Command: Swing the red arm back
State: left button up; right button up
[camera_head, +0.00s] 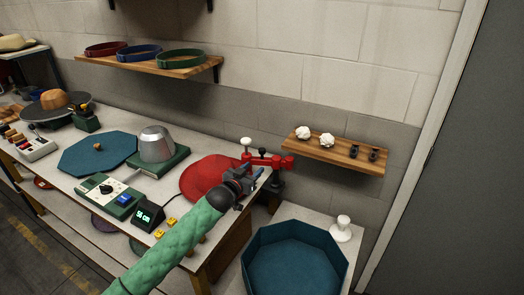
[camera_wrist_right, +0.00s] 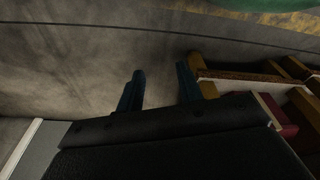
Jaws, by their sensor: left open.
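The red arm (camera_head: 280,162) is a short red bar with a black knob at the table's right end. It sits by a dark post, and a white knob stands at its left. My left gripper (camera_head: 257,174), at the end of a green-sleeved arm, is open just in front of and below the red arm. I cannot tell whether it touches the bar. A red round hat-like piece (camera_head: 205,172) lies just left of the gripper, partly hidden by it. My right gripper (camera_wrist_right: 158,88) shows in the right wrist view, fingers apart and empty, above the floor.
A metal dome on a green base (camera_head: 157,146), a control box (camera_head: 110,197) and a small display (camera_head: 149,216) stand on the table. A wooden shelf (camera_head: 330,152) is on the wall behind right. A teal octagonal bin (camera_head: 250,262) stands lower right. Wooden pieces (camera_wrist_right: 245,83) lie right of my right gripper.

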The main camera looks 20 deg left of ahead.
aim_at(260, 151)
pick_arm(q)
jog(key=shift+t+h, duration=0.3)
jog(key=shift+t, duration=0.1)
jog(key=w+r, duration=0.2)
jog(key=w+r+p, duration=0.1)
jog(key=shift+w+a, duration=0.15)
jog(key=shift+a, duration=0.15)
jog(key=p+x, duration=0.2)
jog(key=x, duration=0.3)
jog(key=shift+w+d+f, duration=0.1)
jog(key=shift+w+f, duration=0.1)
jog(key=shift+w, duration=0.45)
pick_arm(e)
jog(key=s+d+f, duration=0.2)
jog(key=s+f, duration=0.4)
jog(key=s, duration=0.1)
jog(key=shift+d, duration=0.35)
pick_arm(q)
jog(key=shift+c, duration=0.5)
grip_shut()
pick_arm(e)
jog(key=shift+w+d, duration=0.1)
